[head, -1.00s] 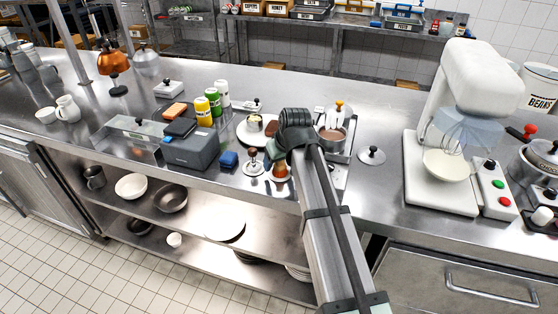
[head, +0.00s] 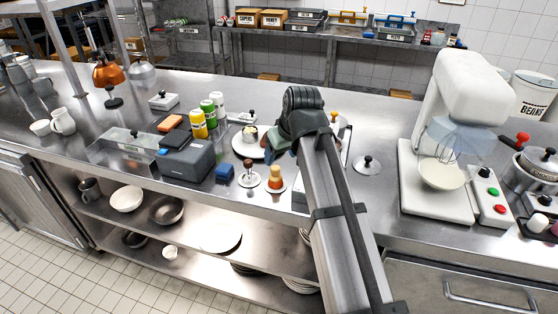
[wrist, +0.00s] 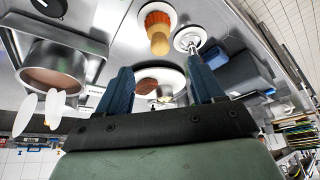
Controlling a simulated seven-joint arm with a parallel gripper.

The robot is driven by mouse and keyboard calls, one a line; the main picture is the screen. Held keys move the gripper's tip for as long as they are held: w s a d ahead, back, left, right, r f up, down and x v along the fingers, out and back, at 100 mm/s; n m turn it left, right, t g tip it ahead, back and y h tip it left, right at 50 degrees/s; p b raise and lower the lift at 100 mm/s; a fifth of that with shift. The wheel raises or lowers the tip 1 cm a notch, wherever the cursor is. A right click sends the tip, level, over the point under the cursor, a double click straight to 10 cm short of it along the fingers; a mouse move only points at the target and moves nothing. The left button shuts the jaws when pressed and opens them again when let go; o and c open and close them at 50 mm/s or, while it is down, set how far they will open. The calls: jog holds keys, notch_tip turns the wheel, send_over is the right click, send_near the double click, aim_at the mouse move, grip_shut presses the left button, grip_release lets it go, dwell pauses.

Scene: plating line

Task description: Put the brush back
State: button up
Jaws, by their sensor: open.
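The brush (head: 275,177), with a wooden handle and an orange-red head, stands upright, handle up, on a small white round dish near the counter's front edge. In the wrist view the brush (wrist: 158,32) is at top centre, beyond my fingertips and apart from them. My gripper (wrist: 163,82) is open, with two blue fingers spread and nothing held between them. In the head view my gripper is mostly hidden behind my own arm, just behind and right of the brush.
A dark-knobbed metal tool (head: 248,175) stands on a second white dish left of the brush. A blue block (head: 225,173) and a grey box (head: 187,160) lie further left. A white plate (wrist: 158,76) with food is close to my fingers. A pan (wrist: 55,68) stands beside them.

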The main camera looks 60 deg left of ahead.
jog(key=shift+v, duration=0.75)
